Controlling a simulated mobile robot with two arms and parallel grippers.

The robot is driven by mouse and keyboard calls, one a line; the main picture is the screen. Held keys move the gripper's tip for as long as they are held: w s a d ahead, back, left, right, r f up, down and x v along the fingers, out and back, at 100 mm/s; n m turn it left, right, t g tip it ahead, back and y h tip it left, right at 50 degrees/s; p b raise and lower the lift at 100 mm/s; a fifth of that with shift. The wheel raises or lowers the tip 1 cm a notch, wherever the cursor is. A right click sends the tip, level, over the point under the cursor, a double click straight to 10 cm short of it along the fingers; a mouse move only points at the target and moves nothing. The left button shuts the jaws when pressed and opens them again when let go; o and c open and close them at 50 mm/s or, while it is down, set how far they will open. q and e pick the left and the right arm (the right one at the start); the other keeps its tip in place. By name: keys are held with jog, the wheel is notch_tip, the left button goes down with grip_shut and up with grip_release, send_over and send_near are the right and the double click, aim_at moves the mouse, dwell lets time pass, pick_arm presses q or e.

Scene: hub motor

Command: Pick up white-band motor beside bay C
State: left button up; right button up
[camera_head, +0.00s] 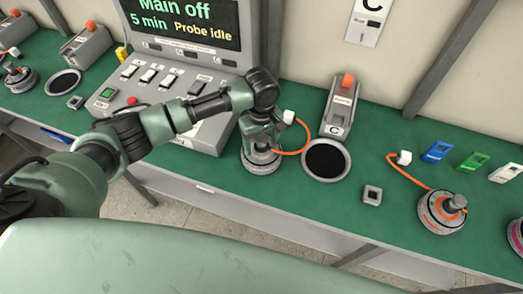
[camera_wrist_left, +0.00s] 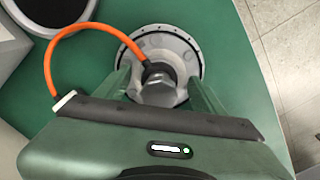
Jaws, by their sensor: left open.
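The white-band motor (camera_head: 261,166) stands on the green bench, just left of bay C's dark round pad (camera_head: 325,160). Its pale round body (camera_wrist_left: 185,45) and dark shaft show in the left wrist view. An orange cable loops from it to a white connector (camera_head: 289,117). My left gripper (camera_head: 260,146) is over the motor, pointing down. In the left wrist view its open fingers (camera_wrist_left: 160,92) lie on either side of the shaft. I cannot tell whether they touch it. The bay C unit (camera_head: 343,100) has an orange knob on top. My right gripper is out of view.
An orange-band motor (camera_head: 436,217) with its own cable stands to the right; another motor (camera_head: 517,236) is cut off at the edge. Blue (camera_head: 437,152), green (camera_head: 473,161) and white (camera_head: 506,173) tags lie behind. A console (camera_head: 190,70) stands left of the gripper.

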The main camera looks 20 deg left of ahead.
pick_arm(q)
grip_shut()
jog(key=shift+w+r, duration=0.1)
jog(key=shift+w, duration=0.05)
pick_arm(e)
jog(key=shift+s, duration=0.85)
pick_arm(q)
jog(key=shift+r, duration=0.15)
